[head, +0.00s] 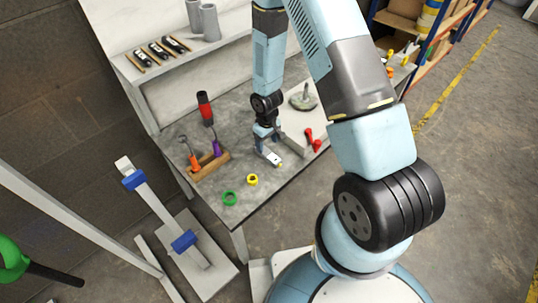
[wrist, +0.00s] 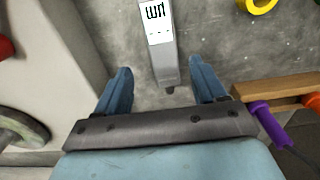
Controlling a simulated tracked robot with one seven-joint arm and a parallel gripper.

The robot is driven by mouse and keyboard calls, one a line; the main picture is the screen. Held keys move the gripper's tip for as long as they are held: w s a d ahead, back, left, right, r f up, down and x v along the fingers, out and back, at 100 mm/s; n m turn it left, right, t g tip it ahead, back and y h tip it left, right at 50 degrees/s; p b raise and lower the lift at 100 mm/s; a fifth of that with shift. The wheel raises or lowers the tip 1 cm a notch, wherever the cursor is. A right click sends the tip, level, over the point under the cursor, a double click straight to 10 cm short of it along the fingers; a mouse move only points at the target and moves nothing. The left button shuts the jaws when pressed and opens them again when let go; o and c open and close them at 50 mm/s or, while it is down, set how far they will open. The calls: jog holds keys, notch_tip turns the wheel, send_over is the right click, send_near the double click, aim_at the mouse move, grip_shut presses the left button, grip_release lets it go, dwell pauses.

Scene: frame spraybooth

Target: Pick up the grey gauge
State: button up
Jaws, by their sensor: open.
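The grey gauge (wrist: 161,62) has a white face with black marks. In the wrist view it lies on the grey table, running from the top edge down into the gap between my fingers. My gripper (wrist: 162,76) is open, with one blue finger on each side of the gauge's near end and a gap on both sides. In the head view my gripper (head: 267,146) is low over the middle of the table, and the gauge (head: 273,159) shows just in front of it, partly hidden. I cannot tell the exact height of the fingertips above the table.
A wooden holder (head: 209,166) with handled tools stands left of my gripper. A yellow ring (head: 252,180) and a green ring (head: 230,198) lie near the front edge. Red tools (head: 314,141) and a grey disc-shaped part (head: 303,100) are to the right, on a pale board.

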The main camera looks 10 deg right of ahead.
aim_at(267, 152)
jog(key=shift+s+a+f, duration=0.1)
jog(key=shift+f, duration=1.35)
jog(key=shift+a+f, duration=0.1)
jog(key=shift+f, duration=1.3)
jog(key=shift+c, duration=0.4)
jog(key=c, duration=1.2)
